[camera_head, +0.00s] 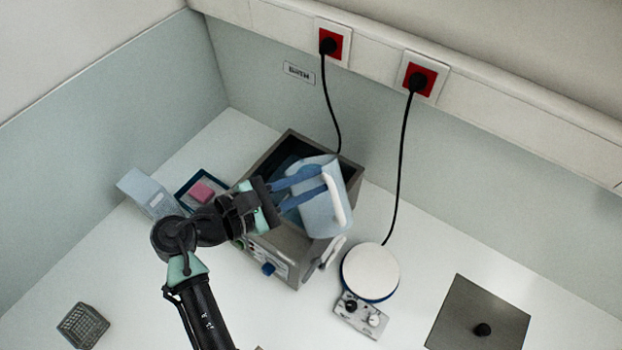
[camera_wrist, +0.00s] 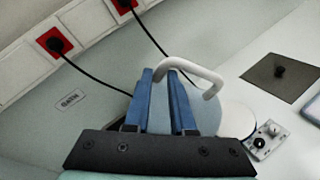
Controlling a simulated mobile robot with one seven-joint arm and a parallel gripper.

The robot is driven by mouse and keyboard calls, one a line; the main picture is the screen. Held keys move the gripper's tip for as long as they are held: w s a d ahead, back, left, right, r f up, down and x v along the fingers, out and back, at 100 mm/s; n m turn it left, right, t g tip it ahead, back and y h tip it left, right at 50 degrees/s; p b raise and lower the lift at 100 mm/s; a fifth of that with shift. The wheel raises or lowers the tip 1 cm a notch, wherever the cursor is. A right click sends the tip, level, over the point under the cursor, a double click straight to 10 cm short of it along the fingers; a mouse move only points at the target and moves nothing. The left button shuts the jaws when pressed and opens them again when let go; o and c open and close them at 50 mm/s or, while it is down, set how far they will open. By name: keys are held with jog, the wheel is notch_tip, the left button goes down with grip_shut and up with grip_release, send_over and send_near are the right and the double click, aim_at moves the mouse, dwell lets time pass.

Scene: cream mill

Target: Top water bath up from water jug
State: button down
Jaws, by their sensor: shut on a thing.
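My gripper (camera_head: 300,188) is shut on the water jug (camera_head: 325,211), a pale blue translucent jug with a white handle. The jug is tilted over the open top of the water bath (camera_head: 285,248), a grey metal box with a dark inside and controls on its front. In the wrist view the two blue fingers of my gripper (camera_wrist: 161,85) press against the jug (camera_wrist: 207,115), its white handle standing up beyond them. The jug hides part of the bath's opening. I cannot tell whether water is flowing or how high it stands in the bath.
A round white-topped hotplate (camera_head: 371,270) stands right of the bath. A flat grey lid with a black knob (camera_head: 480,318) lies farther right. Left are a pale blue box (camera_head: 148,192) and a dark blue tray with a pink block (camera_head: 201,192). A wire basket (camera_head: 83,326) stands front left. Black cords reach red sockets.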

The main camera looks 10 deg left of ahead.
jog(key=shift+w+a+f+n+g+p, duration=0.15)
jog(key=shift+w+n+g+p, duration=0.2)
jog(key=shift+p, duration=0.4)
jog(key=shift+w+a+r+n, duration=0.35)
jog(key=shift+w+a+n, duration=0.05)
jog(key=shift+n, duration=0.05)
dwell(0.4)
dwell(3.6)
jog(key=m, duration=0.1)
jog(key=m+t+b, duration=0.1)
jog(key=r+m, duration=0.1)
jog(key=shift+s+d, duration=0.3)
jog(key=shift+s, duration=0.1)
jog(key=m+b, duration=0.1)
jog(key=m+t+b, duration=0.1)
jog(key=m+b, duration=0.1)
jog(key=shift+s+d+r, duration=0.2)
jog(key=shift+s+r, duration=0.05)
jog(key=shift+r, duration=0.15)
jog(key=shift+s+d+r+m+t+b, duration=0.2)
jog(key=shift+r+m+t+b, duration=0.25)
jog(key=shift+m+b, duration=0.7)
jog(key=shift+s+d+r+m+t+b, duration=0.15)
jog(key=shift+r+m+t+b, duration=0.1)
jog(key=shift+r+m+b, duration=0.6)
jog(key=shift+s+d+r+m+t+b, duration=0.1)
jog(key=shift+s+r+m+t+b, duration=0.2)
jog(key=shift+m+b, duration=1.05)
jog(key=shift+n, duration=0.25)
